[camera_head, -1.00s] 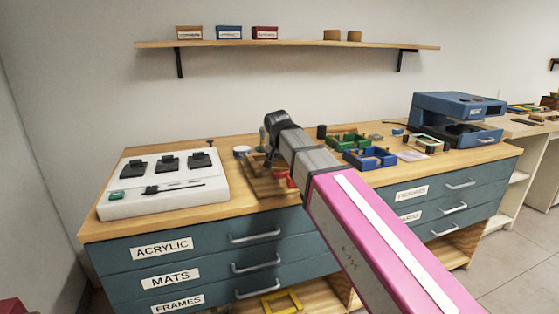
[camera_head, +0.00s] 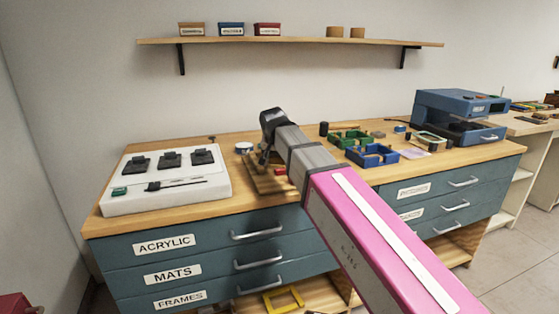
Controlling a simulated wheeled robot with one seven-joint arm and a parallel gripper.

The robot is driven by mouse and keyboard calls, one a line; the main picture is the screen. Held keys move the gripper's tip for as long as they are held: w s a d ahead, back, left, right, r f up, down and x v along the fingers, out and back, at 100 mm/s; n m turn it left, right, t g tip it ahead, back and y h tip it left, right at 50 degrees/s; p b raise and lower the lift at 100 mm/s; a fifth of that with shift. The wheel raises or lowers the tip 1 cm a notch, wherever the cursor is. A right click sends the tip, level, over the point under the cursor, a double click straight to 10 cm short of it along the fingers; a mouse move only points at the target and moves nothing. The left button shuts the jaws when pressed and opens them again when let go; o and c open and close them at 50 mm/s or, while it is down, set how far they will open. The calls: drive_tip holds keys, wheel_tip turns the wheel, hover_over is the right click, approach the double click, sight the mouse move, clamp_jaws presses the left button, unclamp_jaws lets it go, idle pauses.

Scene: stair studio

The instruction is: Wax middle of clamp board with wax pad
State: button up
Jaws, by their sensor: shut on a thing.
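The clamp board (camera_head: 262,185) is a brown wooden board with a red part, lying on the bench top right of the white box. My arm covers much of it. My gripper (camera_head: 263,160) is low over the board's back left part, with its fingers mostly hidden behind the wrist. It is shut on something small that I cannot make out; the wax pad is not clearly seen. Whether the held thing touches the board cannot be told.
A white box (camera_head: 195,190) with black levers stands on the left of the bench. A round tin (camera_head: 244,148) sits just behind the board. Green (camera_head: 349,139) and blue (camera_head: 372,155) trays and a blue machine (camera_head: 455,112) are on the right. A shelf (camera_head: 290,41) hangs above.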

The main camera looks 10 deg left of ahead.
drive_tip(key=shift+w+a, duration=0.55)
drive_tip(key=shift+w, duration=0.35)
drive_tip(key=shift+w+a, duration=0.5)
drive_tip(key=shift+w, duration=0.35)
drive_tip(key=shift+w+a+r, duration=0.15)
drive_tip(key=shift+w+a, duration=0.35)
drive_tip(key=shift+w, duration=0.35)
drive_tip(key=shift+r, duration=0.1)
drive_tip(key=shift+w+a+r, duration=0.1)
drive_tip(key=shift+w+r, duration=0.05)
drive_tip(key=shift+o, duration=0.3)
drive_tip(key=shift+w+a+r, duration=0.1)
drive_tip(key=shift+w+r, duration=0.1)
drive_tip(key=shift+r, duration=1.2)
drive_tip(key=shift+c, duration=0.7)
drive_tip(key=shift+v, duration=1.25)
drive_tip(key=shift+d+r, duration=0.15)
drive_tip(key=shift+d, duration=0.1)
